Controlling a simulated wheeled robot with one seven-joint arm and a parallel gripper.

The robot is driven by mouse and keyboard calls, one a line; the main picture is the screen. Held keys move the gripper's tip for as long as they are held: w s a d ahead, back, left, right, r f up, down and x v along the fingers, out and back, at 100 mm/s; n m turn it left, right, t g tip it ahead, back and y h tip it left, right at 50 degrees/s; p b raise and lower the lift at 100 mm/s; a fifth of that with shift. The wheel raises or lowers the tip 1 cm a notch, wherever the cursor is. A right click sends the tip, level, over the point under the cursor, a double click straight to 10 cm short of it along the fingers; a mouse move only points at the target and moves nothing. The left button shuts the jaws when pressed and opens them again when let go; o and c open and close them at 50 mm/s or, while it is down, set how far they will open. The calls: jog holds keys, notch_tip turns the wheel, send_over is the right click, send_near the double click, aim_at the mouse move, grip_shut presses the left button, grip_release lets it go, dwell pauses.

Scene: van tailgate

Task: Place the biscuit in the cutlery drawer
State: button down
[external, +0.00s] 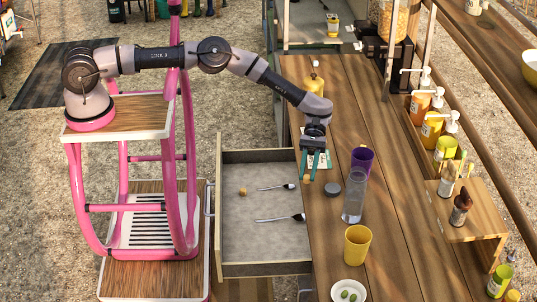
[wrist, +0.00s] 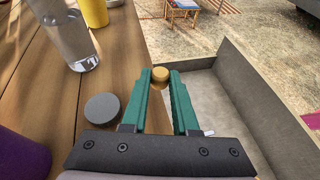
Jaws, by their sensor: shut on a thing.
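My gripper (external: 308,168) hangs above the table's left edge, beside the open drawer. Its green fingers are shut on a small round golden-brown biscuit (wrist: 160,74), held at the fingertips. The biscuit also shows in the external view (external: 306,178), just below the fingers. The cutlery drawer (external: 262,269) is pulled open to the left of the gripper, with a grey bottom. Two spoon-like pieces of cutlery (external: 277,187) (external: 281,219) lie in it, with a small tan piece (external: 242,191) near its left side; I cannot tell what that piece is.
On the wooden table close to my gripper stand a purple cup (external: 362,158), a grey disc (external: 332,190), a clear glass (external: 354,196) and a yellow cup (external: 357,246). A yellow bottle (external: 314,84) stands behind.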

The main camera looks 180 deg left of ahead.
jog(key=w+d+f, duration=0.2)
jog(key=d+f, duration=0.3)
jog(key=d, duration=0.4)
jog(key=w+d+f, duration=0.2)
jog(key=d+f, duration=0.4)
jog(key=d, duration=0.2)
send_over(252, 235)
jog(key=shift+n+y, duration=0.3)
jog(key=shift+y, duration=0.1)
notch_tip(252, 235, down, 5)
jog(key=shift+r, duration=0.15)
notch_tip(252, 235, down, 5)
jog(key=c, duration=0.7)
grip_release()
jog(key=shift+r, duration=0.1)
jog(key=v, duration=1.2)
